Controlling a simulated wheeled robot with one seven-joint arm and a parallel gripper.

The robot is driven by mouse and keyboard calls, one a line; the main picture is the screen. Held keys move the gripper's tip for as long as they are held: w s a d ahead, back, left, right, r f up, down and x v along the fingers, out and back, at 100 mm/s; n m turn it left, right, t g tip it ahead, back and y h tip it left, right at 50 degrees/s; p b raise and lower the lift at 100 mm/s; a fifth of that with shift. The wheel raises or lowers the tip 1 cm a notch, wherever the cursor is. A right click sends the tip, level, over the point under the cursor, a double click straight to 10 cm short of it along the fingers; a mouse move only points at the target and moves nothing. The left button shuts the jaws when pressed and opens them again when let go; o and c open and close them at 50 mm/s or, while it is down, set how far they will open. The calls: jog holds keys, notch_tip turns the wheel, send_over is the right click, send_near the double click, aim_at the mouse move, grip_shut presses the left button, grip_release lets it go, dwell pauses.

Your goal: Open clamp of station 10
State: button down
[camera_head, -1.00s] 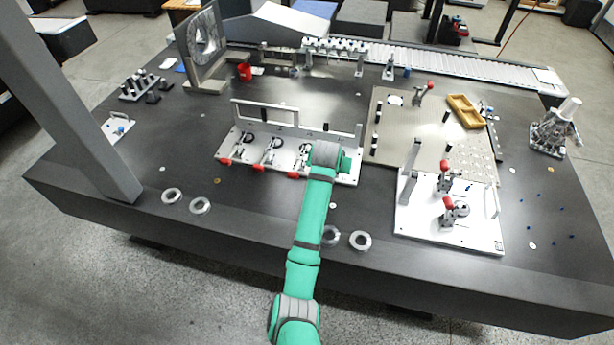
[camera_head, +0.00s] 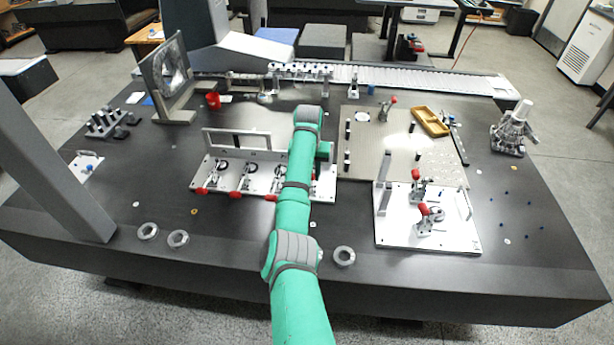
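A white fixture plate (camera_head: 212,182) with a row of red-handled toggle clamps lies on the dark table, left of my arm. Its clamps include a left one (camera_head: 203,191), a middle one (camera_head: 236,193) and one near my arm (camera_head: 270,197). A second white plate (camera_head: 395,232) at right carries two upright red-handled clamps (camera_head: 418,185) and (camera_head: 428,217). Another red-handled clamp (camera_head: 388,107) stands on the perforated plate. I cannot read which is station 10. My green arm reaches over the right part of the row; its gripper is hidden behind the arm.
A perforated plate (camera_head: 375,150) holds a yellow tray (camera_head: 430,121). A red cup (camera_head: 213,101), a mirror-like upright panel (camera_head: 168,75) and a roller conveyor (camera_head: 420,80) stand at the back. Metal rings (camera_head: 148,231) lie near the front edge.

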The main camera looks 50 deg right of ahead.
jog(key=shift+d+y, duration=0.2)
jog(key=shift+y, duration=0.1)
dwell(0.4)
jog(key=c, duration=1.2)
grip_release()
jog(key=r, duration=1)
jog(key=shift+s+a+r, duration=0.2)
jog(key=shift+a+r, duration=0.15)
jog(key=shift+r, duration=0.05)
jog(key=shift+f, duration=0.15)
